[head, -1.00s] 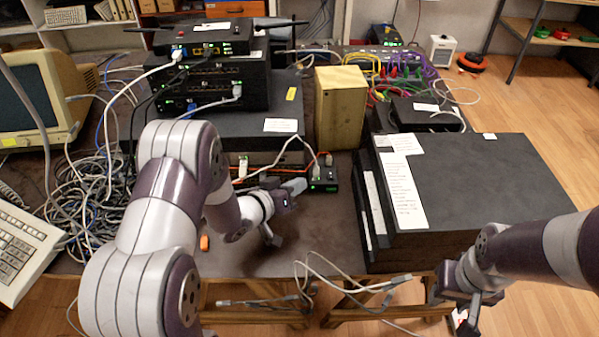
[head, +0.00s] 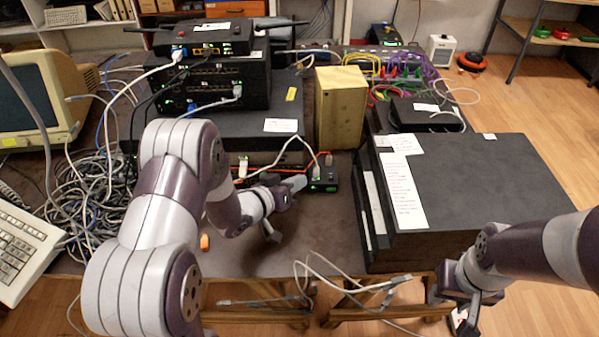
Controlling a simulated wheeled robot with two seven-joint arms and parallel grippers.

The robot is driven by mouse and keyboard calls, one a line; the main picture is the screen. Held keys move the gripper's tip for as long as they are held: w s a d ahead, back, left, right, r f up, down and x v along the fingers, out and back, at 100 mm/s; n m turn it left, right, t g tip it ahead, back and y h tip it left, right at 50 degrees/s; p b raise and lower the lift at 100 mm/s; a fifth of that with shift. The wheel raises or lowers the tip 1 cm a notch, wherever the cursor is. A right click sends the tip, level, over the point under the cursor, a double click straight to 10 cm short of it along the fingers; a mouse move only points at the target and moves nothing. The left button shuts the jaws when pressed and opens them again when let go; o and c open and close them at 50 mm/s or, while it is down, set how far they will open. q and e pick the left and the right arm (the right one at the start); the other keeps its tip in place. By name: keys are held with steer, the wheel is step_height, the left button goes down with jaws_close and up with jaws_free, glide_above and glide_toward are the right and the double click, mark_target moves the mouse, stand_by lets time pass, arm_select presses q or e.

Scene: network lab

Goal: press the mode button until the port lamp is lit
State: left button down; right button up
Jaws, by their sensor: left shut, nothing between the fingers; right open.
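A small black network box (head: 329,178) sits on the dark table top in the middle, in front of the wooden block. Cables plug into it, and green light shows on its near side. The mode button is too small to make out, and I cannot tell which light is the port lamp. My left gripper (head: 299,183) is shut and empty, its tip at the left side of the box. I cannot tell whether it touches.
A stack of black network devices (head: 215,85) stands behind my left arm. A wooden block (head: 340,105) stands behind the small box. A large black case (head: 480,190) fills the right side. Tangled cables (head: 75,185) lie at left, and loose cables hang at the front edge.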

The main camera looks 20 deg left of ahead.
arm_select(q)
steer(key=shift+w+a, duration=0.1)
steer(key=shift+w, duration=0.15)
stand_by(0.5)
steer(key=shift+s+d, duration=0.2)
steer(key=shift+s, duration=0.55)
steer(key=shift+s+d+p, duration=0.3)
steer(key=shift+s+p, duration=0.15)
steer(key=shift+s, duration=0.45)
steer(key=shift+s+d+p, duration=0.25)
steer(key=shift+s+p, duration=0.15)
steer(key=shift+s, duration=0.5)
steer(key=shift+s+d, duration=0.15)
steer(key=shift+s, duration=0.45)
